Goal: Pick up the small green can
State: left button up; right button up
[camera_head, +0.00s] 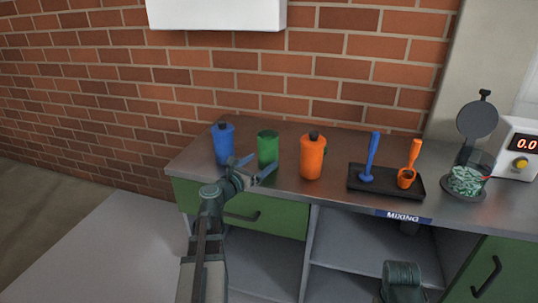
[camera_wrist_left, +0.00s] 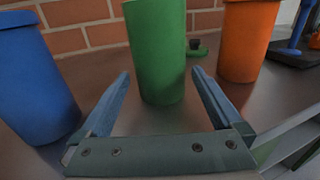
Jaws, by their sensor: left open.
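The small green can (camera_head: 267,148) stands upright on the bench, between a blue bottle and an orange bottle. It also shows in the left wrist view (camera_wrist_left: 158,45), straight ahead of the jaws, with its top cut off by the frame. My left gripper (camera_head: 256,167) is open and empty at the bench's front edge, just in front of the can. In the left wrist view its two fingers (camera_wrist_left: 161,74) point towards the can, one on either side of it. A gap shows between each finger and the can.
The blue bottle (camera_head: 224,144) stands left of the can and the orange bottle (camera_head: 312,157) right of it. A small green object (camera_wrist_left: 199,48) lies behind. A black tray (camera_head: 386,187) with two tools and a scale (camera_head: 517,148) are farther right. A brick wall (camera_head: 220,72) backs the bench.

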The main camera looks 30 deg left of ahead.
aim_at(273, 152)
pick_arm(q)
jog(key=shift+w+d, duration=0.15)
jog(key=shift+w, duration=1.85)
jog(key=shift+w+d, duration=0.1)
jog(key=shift+w, duration=1.9)
jog(key=shift+s, duration=0.1)
grip_shut()
